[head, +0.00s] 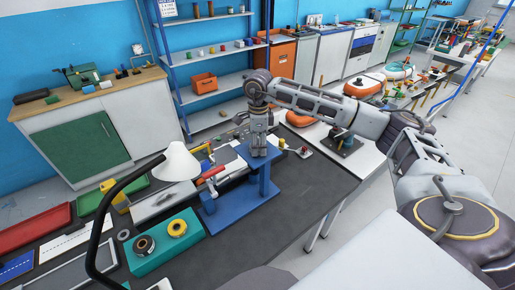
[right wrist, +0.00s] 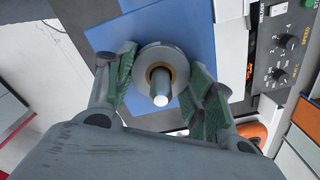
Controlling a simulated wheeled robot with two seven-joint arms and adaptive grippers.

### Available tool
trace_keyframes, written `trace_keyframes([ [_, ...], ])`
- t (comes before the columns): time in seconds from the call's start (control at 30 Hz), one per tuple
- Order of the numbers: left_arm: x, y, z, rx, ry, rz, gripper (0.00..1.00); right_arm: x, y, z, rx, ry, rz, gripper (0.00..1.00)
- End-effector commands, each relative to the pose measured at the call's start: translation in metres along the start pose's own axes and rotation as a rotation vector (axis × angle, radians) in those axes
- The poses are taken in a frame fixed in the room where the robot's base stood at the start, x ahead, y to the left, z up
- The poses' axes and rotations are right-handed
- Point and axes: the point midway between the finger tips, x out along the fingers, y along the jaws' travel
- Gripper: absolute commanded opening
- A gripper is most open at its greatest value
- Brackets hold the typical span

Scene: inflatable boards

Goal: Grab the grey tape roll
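A grey tape roll (right wrist: 142,57) with a brown core sits around a pale upright peg (right wrist: 160,98) in the right wrist view. My right gripper (right wrist: 162,82) has one green-padded finger on each side of the roll, and both pads appear to touch its rim. In the head view my right gripper (head: 259,152) points down at the top of a blue stand (head: 266,184) and hides most of the roll. Another grey roll (head: 136,252) and a yellow roll (head: 178,228) lie on a teal tray (head: 194,232). My left gripper is not in view.
A white lamp (head: 176,163) with a black arm stands left of the stand, near red-handled tools (head: 211,173). A red tray (head: 34,230) lies at the far left. The dark bench top (head: 300,190) is clear right of the stand. A control box (right wrist: 280,45) shows beside it.

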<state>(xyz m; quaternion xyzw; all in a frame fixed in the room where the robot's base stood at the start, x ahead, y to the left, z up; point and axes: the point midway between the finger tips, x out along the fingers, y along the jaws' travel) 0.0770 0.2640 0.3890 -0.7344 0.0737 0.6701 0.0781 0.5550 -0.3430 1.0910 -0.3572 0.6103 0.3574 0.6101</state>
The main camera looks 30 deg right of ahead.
Motion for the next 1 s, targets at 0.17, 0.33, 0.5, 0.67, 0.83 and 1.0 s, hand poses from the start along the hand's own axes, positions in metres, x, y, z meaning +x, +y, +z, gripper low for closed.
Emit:
trace_keyframes([
  [0.17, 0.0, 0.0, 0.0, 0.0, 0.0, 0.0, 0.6, 0.0, 0.0, 0.0, 0.0, 0.0, 0.0, 0.29],
  [0.33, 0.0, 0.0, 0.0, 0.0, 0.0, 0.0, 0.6, -0.001, 0.0, 0.0, 0.0, 0.0, -0.001, 0.29],
  [0.5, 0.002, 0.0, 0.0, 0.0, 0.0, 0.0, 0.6, -0.005, 0.0, 0.001, 0.0, -0.001, -0.001, 0.29],
  [0.67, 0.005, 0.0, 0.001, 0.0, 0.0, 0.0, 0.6, -0.02, -0.001, 0.001, 0.0, -0.003, -0.002, 0.29],
  [0.83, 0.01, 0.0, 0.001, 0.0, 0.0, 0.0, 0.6, -0.043, -0.001, 0.001, -0.001, -0.003, -0.003, 0.29],
  [1.0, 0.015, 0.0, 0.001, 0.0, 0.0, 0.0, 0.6, -0.068, -0.001, 0.001, -0.001, -0.002, -0.003, 0.29],
])
